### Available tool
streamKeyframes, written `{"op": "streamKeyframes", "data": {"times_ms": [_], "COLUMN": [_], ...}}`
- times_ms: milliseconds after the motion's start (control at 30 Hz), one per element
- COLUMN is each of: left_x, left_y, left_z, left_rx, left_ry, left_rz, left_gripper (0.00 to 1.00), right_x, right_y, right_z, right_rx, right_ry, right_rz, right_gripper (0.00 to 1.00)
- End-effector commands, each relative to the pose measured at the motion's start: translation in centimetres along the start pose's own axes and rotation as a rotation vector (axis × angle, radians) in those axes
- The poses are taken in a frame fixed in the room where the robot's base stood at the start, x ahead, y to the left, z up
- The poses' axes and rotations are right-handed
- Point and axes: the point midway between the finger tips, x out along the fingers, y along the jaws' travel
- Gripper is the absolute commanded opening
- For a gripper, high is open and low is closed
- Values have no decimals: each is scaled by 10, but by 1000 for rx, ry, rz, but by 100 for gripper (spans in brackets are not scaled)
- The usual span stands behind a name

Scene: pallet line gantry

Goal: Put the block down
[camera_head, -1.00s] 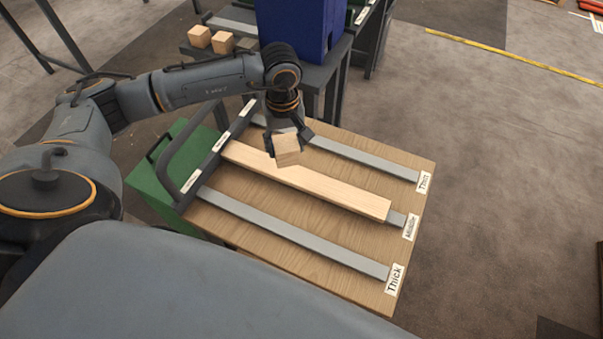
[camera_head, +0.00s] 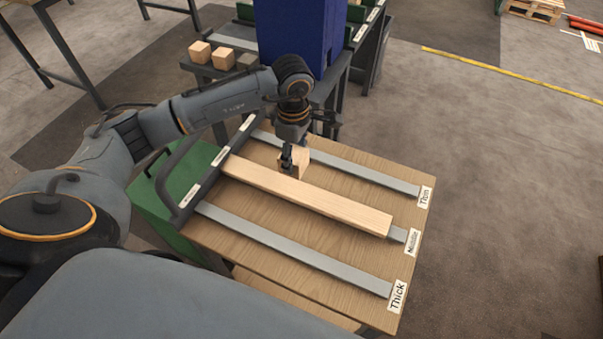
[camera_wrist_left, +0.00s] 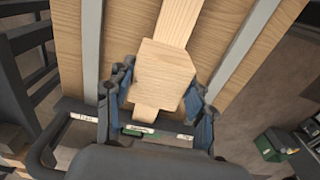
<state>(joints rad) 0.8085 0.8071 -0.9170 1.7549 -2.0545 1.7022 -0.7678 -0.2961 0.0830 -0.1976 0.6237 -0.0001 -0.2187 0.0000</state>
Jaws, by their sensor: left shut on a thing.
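A light wooden block (camera_head: 298,160) is held in my left gripper (camera_head: 294,158), over the far side of a long wooden plank. In the left wrist view the block (camera_wrist_left: 164,75) sits between the two fingers of the left gripper (camera_wrist_left: 160,103), which touch its sides. The plank (camera_head: 310,198) lies along the middle rail of the wooden table (camera_head: 255,240); the rail's label looks like "Middle". I cannot tell whether the block touches the plank. My right gripper is not in view.
Grey rails labelled Thin (camera_head: 365,176) and Thick (camera_head: 300,256) run either side of the plank. A black bar handle (camera_head: 178,167) borders the table's left end.

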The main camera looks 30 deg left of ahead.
Motion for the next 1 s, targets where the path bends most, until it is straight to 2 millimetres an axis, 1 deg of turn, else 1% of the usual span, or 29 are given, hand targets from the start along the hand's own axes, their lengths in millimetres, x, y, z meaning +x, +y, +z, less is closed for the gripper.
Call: {"op": "streamKeyframes", "data": {"times_ms": [33,167,367,433,500,600,867,967,1000], "left_x": [6,20,31,39,51,64,66,70,69], "left_y": [-4,-9,-14,-16,-16,-15,-14,-14,-15], "left_z": [7,16,23,26,26,25,25,25,25], "left_rx": [3,1,2,2,-1,1,2,2,2], "left_ry": [-2,-2,0,-1,-1,0,0,0,0], "left_rz": [-2,0,0,-2,-2,0,3,3,3], "left_gripper": [16,16,16,16,16,16,16,16,58], "right_x": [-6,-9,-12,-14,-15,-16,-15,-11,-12], "right_y": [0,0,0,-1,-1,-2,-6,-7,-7], "right_z": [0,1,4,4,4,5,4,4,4], "right_rx": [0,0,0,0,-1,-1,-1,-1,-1], "right_ry": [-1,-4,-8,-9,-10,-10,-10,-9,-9], "right_rz": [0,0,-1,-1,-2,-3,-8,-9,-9], "right_gripper": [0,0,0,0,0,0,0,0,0]}}
